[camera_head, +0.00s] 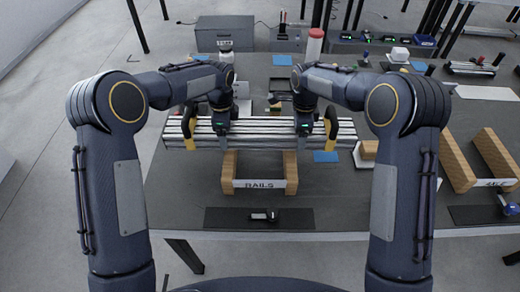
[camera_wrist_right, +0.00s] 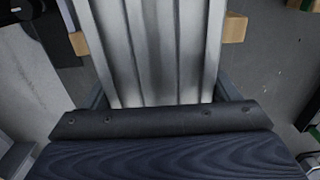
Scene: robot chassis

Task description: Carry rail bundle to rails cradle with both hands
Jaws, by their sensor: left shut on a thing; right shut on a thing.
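The rail bundle (camera_head: 265,128) is a set of long silvery rails lying crosswise in the head view, with a yellow-and-black piece near each end. My left gripper (camera_head: 220,132) is shut on it left of its middle. My right gripper (camera_head: 304,130) is shut on it right of its middle. In the right wrist view the rails (camera_wrist_right: 160,50) run between the fingers. The rails cradle (camera_head: 259,185) has two wooden blocks and a plate reading RAILS. The bundle appears just beyond and above the blocks; whether it touches them I cannot tell.
A dark mat (camera_head: 225,216) with a small device (camera_head: 264,215) lies in front of the cradle on the grey table. Another wooden cradle (camera_head: 459,164) stands at the right. A red-topped cylinder (camera_head: 315,46) and small parts stand behind the bundle.

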